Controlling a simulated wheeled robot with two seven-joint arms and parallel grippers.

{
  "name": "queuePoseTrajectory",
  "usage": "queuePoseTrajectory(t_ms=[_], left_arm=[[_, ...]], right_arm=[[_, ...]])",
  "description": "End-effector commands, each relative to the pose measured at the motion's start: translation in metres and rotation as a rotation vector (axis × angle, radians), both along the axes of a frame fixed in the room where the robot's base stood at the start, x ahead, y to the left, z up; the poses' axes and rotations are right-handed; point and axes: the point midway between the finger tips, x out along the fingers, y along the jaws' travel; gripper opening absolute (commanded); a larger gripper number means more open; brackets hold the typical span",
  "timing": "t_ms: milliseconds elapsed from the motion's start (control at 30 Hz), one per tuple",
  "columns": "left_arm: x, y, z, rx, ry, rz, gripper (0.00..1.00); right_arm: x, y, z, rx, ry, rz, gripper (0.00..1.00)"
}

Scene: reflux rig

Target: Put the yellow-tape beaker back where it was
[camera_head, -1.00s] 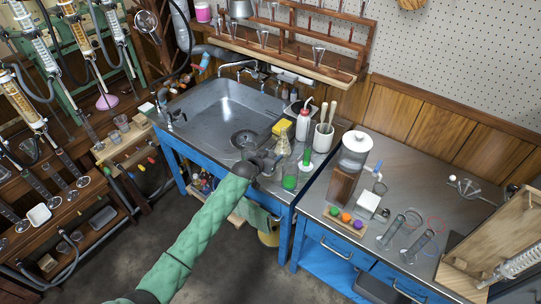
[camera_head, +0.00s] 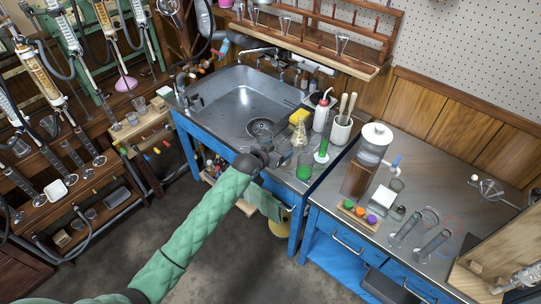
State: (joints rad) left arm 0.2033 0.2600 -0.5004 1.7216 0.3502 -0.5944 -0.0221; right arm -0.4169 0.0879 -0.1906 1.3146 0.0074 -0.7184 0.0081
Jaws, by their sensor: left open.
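My left gripper (camera_head: 268,154) is at the end of the green-sleeved arm, over the front edge of the steel counter, just right of the sink. It is open. A clear glass beaker (camera_head: 284,157) stands on the counter just right of the fingers; I cannot tell if they touch it. I cannot make out yellow tape on it at this size. A vessel with green liquid (camera_head: 305,167) stands to its right. My right gripper is not in view.
The sink (camera_head: 235,100) lies behind the gripper. A conical flask (camera_head: 299,138), a yellow sponge (camera_head: 299,116), a green cylinder (camera_head: 323,148), a red-tipped wash bottle (camera_head: 321,113) and a white pot (camera_head: 342,130) crowd the counter. A towel (camera_head: 266,203) hangs in front.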

Motion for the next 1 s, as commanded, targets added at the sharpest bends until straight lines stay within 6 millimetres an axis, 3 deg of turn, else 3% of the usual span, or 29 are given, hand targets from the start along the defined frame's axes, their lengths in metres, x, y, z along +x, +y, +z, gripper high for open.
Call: queuePoseTrajectory(t_ms=[100, 300, 667, 767, 833, 1000], left_arm=[[-0.018, 0.01, 0.006, 0.001, -0.002, -0.002, 0.77], [-0.036, 0.021, 0.017, -0.001, -0.001, 0.0, 0.77], [-0.043, 0.026, 0.016, 0.002, 0.007, 0.003, 0.77], [-0.051, 0.032, -0.013, 0.013, 0.048, 0.023, 0.77], [-0.063, 0.041, -0.049, 0.029, 0.1, 0.049, 0.77], [-0.119, 0.071, -0.168, 0.092, 0.282, 0.132, 0.77]], right_arm=[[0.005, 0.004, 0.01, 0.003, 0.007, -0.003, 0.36], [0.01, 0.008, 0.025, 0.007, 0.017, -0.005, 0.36], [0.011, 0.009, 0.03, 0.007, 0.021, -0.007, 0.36], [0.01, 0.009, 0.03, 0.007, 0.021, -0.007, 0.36], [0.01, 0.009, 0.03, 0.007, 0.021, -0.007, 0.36], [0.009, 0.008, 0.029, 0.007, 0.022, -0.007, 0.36]])
